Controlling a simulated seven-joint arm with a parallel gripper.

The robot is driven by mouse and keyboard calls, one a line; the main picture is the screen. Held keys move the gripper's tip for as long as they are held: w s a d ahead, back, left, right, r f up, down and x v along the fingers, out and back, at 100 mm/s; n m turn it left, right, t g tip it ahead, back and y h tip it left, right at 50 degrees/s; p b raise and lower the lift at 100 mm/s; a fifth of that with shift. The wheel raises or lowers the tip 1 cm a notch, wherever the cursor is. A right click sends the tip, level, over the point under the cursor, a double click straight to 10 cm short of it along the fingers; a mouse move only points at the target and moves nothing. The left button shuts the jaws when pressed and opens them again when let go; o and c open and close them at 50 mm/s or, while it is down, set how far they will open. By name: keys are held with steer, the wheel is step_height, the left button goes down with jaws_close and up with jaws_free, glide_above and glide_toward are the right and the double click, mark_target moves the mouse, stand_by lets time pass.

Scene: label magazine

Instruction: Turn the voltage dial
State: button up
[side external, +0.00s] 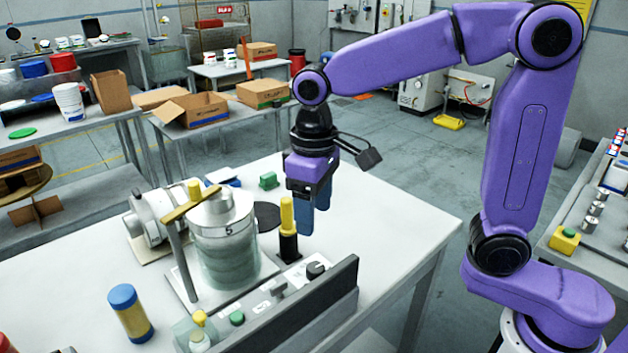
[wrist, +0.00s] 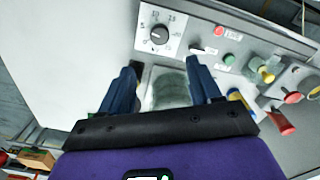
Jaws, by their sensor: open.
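The voltage dial is a dark round knob (wrist: 158,35) on a white plate with a numbered scale, ahead of my fingertips in the wrist view. In the side external view a black knob (side external: 316,269) sits at the far end of the control panel (side external: 262,311). My gripper (side external: 313,218) has blue fingers pointing down. It hangs above the table beyond the panel, apart from the knob. In the wrist view the fingers (wrist: 162,66) are spread, with no held object visible. The exact pointer setting is too small to read surely.
A yellow-topped black post (side external: 288,228) stands between the gripper and a clear cylinder (side external: 228,240) with a stack inside. A green button (wrist: 229,59), red button (wrist: 219,31) and several coloured knobs lie right of the dial. The table (side external: 400,221) is clear at right.

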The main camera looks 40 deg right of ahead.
step_height(320, 180, up, 5)
stand_by(0.3)
steer(key=s+d+f+n, duration=0.3)
steer(key=s+d+f, duration=0.2)
steer(key=s, duration=0.5)
steer(key=s+d+f+n, duration=0.4)
steer(key=s+d+f, duration=0.2)
steer(key=s+d, duration=0.2)
steer(key=s, duration=0.2)
steer(key=shift+s+d+n, duration=0.3)
steer(key=shift+s+d, duration=0.05)
steer(key=shift+d, duration=0.05)
steer(key=shift+r, duration=0.1)
stand_by(1.9)
jaws_close()
stand_by(1.6)
